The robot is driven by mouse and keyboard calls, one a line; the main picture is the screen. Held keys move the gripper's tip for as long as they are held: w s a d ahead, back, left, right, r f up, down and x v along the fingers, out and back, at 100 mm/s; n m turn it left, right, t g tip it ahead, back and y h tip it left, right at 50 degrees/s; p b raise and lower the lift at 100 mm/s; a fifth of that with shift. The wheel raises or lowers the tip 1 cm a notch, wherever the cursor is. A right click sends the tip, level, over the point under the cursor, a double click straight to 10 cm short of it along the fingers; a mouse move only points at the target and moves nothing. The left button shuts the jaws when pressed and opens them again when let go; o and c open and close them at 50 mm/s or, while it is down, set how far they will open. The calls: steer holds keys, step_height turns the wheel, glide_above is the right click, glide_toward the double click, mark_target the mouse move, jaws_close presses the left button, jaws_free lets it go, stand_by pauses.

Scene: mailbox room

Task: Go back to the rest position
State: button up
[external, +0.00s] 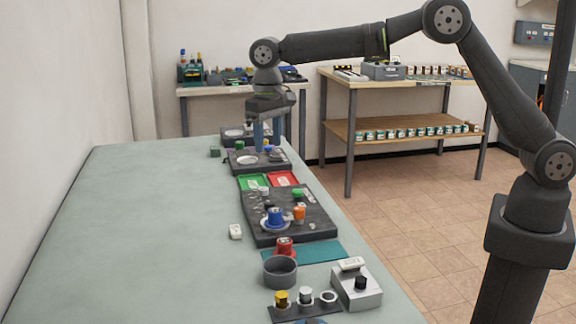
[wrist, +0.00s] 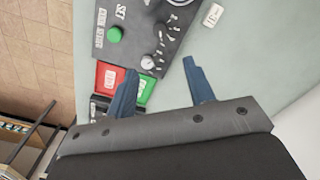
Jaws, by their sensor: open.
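My gripper (external: 266,138) hangs fingers down over the far part of the long table, above a dark board (external: 240,166) with a white disc and small knobs. In the wrist view its two blue fingers (wrist: 161,80) stand apart with nothing between them. My arm reaches across from its base at the right, raised with a bent elbow. I cannot tell whether the fingertips touch anything on the board.
A green tray (external: 252,182) and red tray (external: 284,178) lie nearer than the gripper. A larger dark board (external: 262,236) holds a blue knob (external: 274,217). A grey ring (external: 280,272) stands at the front. The table's left side (external: 130,230) is clear.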

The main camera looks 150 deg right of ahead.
mark_target(270, 202)
step_height(270, 202, down, 16)
steer(key=shift+f, duration=0.15)
steer(key=n, duration=0.4)
steer(key=shift+n, duration=0.3)
steer(key=n, duration=0.4)
steer(key=shift+n, duration=0.3)
steer(key=n, duration=0.4)
steer(key=shift+n, duration=0.3)
steer(key=n, duration=0.4)
steer(key=shift+n, duration=0.4)
steer(key=shift+o, duration=0.3)
